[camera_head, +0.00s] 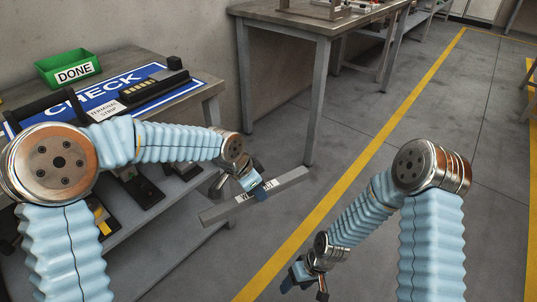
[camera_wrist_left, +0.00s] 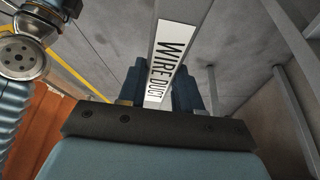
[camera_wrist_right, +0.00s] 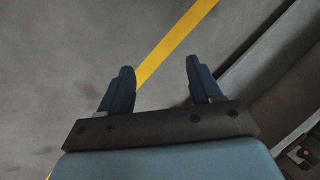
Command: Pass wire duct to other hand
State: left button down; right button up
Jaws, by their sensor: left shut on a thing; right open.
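The wire duct (camera_head: 286,181) is a long grey bar held in the air in front of the workbench, slanting up to the right in the head view. My left gripper (camera_head: 258,188) is shut on it near its middle. In the left wrist view the duct (camera_wrist_left: 172,50), with a white "WIRE DUCT" label, lies between the fingers of my left gripper (camera_wrist_left: 163,88). My right gripper (camera_head: 305,282) is low in the head view, apart from the duct. In the right wrist view my right gripper (camera_wrist_right: 158,82) is open and empty, with bare floor beyond.
The workbench (camera_head: 205,92) at left carries a blue CHECK board (camera_head: 98,98), a green DONE bin (camera_head: 68,70) and a terminal strip part. Its lower shelf holds dark parts. A second table (camera_head: 290,25) stands behind. The floor at right, with a yellow line (camera_head: 376,140), is clear.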

jog(key=w+a+r+n+g+h, duration=0.1)
jog(key=w+a+r+n+g, duration=0.15)
jog(key=w+r+n, duration=0.65)
notch_tip(320, 180, up, 26)
jog(key=n+t+h, duration=0.3)
jog(key=n+t, duration=0.1)
jog(key=n, duration=0.8)
send_over(275, 180)
jog(key=shift+g, duration=0.25)
notch_tip(275, 180, down, 11)
jog(key=shift+w+f, duration=0.1)
jog(key=shift+f, duration=0.05)
